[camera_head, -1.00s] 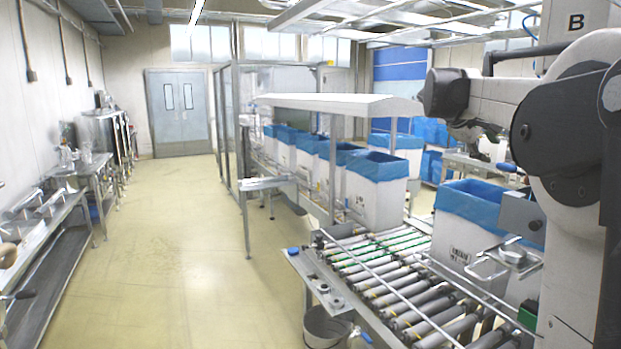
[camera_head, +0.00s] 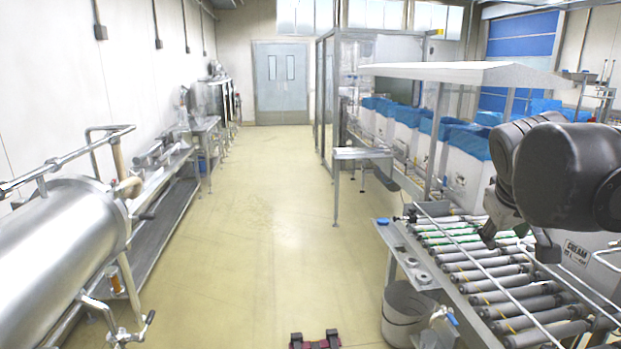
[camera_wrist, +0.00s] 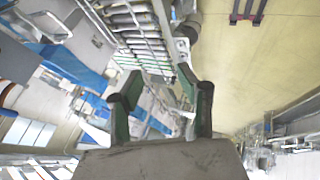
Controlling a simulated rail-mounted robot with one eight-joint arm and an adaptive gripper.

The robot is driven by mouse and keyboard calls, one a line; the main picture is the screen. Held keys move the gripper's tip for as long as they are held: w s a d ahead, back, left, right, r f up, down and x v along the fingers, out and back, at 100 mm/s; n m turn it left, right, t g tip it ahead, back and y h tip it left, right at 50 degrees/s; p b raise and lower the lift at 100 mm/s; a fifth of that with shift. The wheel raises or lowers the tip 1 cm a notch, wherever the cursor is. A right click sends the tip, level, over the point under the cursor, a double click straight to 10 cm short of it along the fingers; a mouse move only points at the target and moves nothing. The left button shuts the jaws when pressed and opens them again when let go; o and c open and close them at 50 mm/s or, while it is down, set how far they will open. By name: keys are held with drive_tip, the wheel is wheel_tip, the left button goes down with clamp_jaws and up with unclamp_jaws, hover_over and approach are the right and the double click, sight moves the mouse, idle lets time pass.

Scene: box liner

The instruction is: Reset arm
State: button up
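My arm hangs at the right of the head view, with my gripper (camera_head: 518,240) over the roller conveyor (camera_head: 495,283). In the wrist view my gripper (camera_wrist: 160,86) has its two dark fingers with green inner pads spread apart. Nothing is between them. The conveyor rollers (camera_wrist: 130,22) show beyond the fingers in the wrist view, tilted in the picture.
White boxes with blue liners (camera_head: 440,132) stand in a row beyond the conveyor, under a white canopy (camera_head: 470,72). A steel cylinder machine (camera_head: 60,245) is at the left. A bucket (camera_head: 402,312) stands beside the conveyor. The yellow aisle floor (camera_head: 270,215) is largely clear.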

drive_tip(key=s+a+f+y+b, duration=0.1)
drive_tip(key=s+a+f+y, duration=0.1)
drive_tip(key=s+a+f, duration=0.4)
drive_tip(key=s+a+f+t+y+b, duration=0.1)
drive_tip(key=s+a+f+y+b, duration=0.1)
drive_tip(key=s+a+f, duration=0.4)
drive_tip(key=a+f, duration=0.4)
drive_tip(key=f, duration=0.2)
drive_tip(key=shift+s+a+f+m+y, duration=0.2)
drive_tip(key=shift+s+m+y, duration=0.1)
drive_tip(key=shift+y, duration=0.1)
